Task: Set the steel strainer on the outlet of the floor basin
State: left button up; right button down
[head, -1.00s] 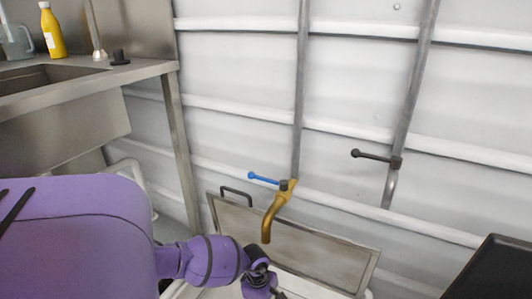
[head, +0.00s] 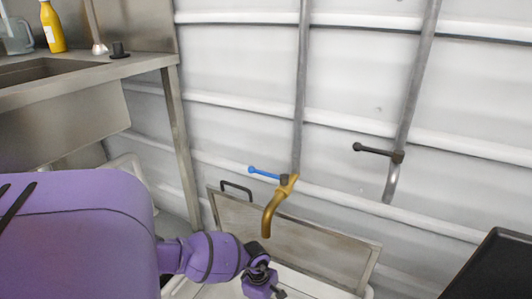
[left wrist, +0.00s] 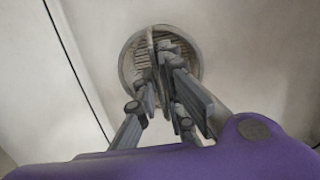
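The floor basin (head: 303,284) is a white basin low by the wall, under a brass tap, and only part of it shows in the head view. In the left wrist view the steel strainer (left wrist: 133,62) is a round slatted grey disc against the pale basin surface. My left gripper (left wrist: 160,58) points at its middle, with the fingers close together and seemingly shut on a thin upright part of it. The outlet is not seen apart from the disc, and I cannot tell whether the disc touches the basin. My right gripper is not in view.
The brass tap (head: 270,215) with a blue lever hangs just above my left wrist. A tilted framed panel (head: 320,249) stands behind the basin. A steel sink bench (head: 150,69) is at left, with a yellow bottle (head: 53,28). A black object (head: 500,270) is at lower right.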

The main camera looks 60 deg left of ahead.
pick_arm(q)
jog(key=o, duration=0.3)
jog(key=r, duration=0.4)
jog(key=a+r, duration=0.1)
jog(key=r, duration=0.3)
jog(key=s+r, duration=0.1)
jog(key=r, duration=0.3)
jog(key=shift+a, duration=0.25)
